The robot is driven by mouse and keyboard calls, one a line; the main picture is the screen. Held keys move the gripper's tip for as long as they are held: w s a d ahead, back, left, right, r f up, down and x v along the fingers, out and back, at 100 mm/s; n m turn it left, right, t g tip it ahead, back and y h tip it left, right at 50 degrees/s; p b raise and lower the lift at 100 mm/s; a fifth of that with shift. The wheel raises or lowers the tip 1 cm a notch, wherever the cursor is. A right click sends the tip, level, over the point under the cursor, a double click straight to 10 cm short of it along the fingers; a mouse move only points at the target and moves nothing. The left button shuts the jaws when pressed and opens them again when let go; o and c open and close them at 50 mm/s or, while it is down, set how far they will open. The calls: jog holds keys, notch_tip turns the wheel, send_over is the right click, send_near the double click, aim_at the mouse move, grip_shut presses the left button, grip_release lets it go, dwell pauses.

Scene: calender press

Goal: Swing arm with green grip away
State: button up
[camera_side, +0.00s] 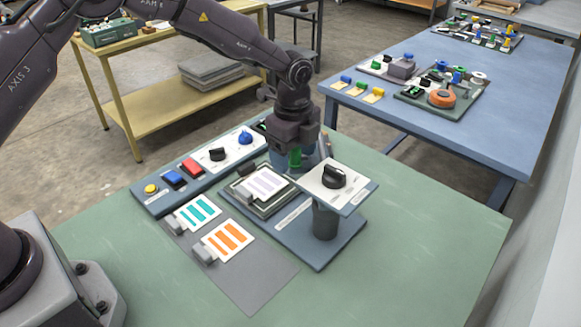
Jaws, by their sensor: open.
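The green grip (295,157) shows just below my gripper (305,155), at the back of the press. My gripper points down with its jaws open, and the grip is at or between the fingers. I cannot tell whether they touch it. The swing arm that carries the grip is mostly hidden behind my gripper. The press base (318,258) is a blue-grey plate on the green table.
A white panel with a black knob (334,177) stands on a round post (325,221) close to the right of my gripper. A blue control strip (150,204) with buttons and knobs runs along the left. Teal-striped (197,213) and orange-striped (228,238) cards lie in front. The table's right side is clear.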

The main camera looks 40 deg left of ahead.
aim_at(308, 160)
jog(key=shift+w, duration=0.3)
jog(key=shift+w+d, duration=0.2)
jog(key=shift+w, duration=0.5)
jog(key=shift+w+d, duration=0.25)
jog(key=shift+w, duration=0.35)
jog(key=shift+w+d, duration=0.3)
jog(key=shift+w, duration=0.1)
